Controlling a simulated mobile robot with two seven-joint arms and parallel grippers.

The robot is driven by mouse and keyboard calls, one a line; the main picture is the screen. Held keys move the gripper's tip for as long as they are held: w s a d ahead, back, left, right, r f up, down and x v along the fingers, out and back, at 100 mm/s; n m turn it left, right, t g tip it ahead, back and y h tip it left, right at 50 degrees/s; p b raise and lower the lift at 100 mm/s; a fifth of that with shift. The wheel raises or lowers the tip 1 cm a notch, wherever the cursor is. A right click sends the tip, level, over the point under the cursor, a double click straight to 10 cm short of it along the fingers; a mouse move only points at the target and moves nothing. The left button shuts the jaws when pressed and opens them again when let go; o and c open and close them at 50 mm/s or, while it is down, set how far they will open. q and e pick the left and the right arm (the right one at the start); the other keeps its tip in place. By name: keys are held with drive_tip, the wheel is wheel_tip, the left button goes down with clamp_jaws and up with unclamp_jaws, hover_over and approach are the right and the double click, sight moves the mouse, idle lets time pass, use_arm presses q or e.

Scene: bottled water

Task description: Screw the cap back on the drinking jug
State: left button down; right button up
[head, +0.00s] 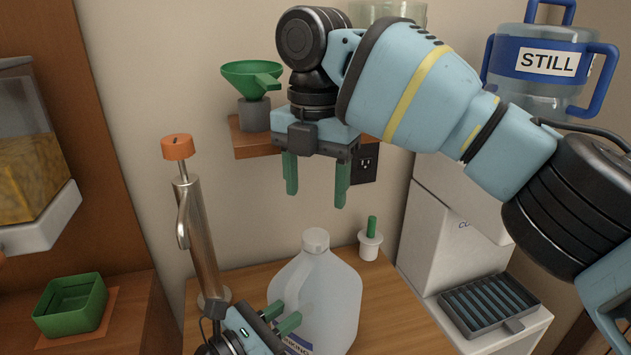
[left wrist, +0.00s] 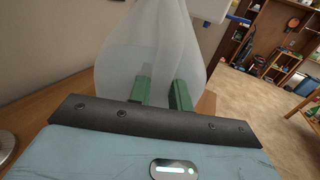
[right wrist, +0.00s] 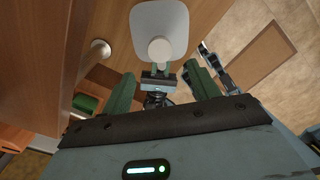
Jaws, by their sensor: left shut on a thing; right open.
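The translucent white drinking jug (head: 335,300) stands upright on the wooden counter. Its white cap (head: 315,241) sits on top of the neck; I cannot tell how tightly. In the right wrist view the cap (right wrist: 159,50) shows from above on the jug (right wrist: 160,18). My left gripper (head: 285,317) is shut on the jug, low on its near side; its fingers are against the jug (left wrist: 150,55) in the left wrist view. My right gripper (head: 316,183) is open and empty, pointing down, above the cap and apart from it.
A metal pump with an orange top (head: 178,148) stands left of the jug. A small white holder with a green stick (head: 370,243) is behind right. A water dispenser with a drip tray (head: 489,300) stands right. A green funnel (head: 250,78) is on the shelf.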

sight(316, 235)
use_arm(q)
drive_tip(key=shift+f, duration=0.1)
use_arm(e)
drive_tip(key=shift+f, duration=4)
drive_tip(key=shift+c, duration=0.2)
drive_tip(key=c, duration=1.1)
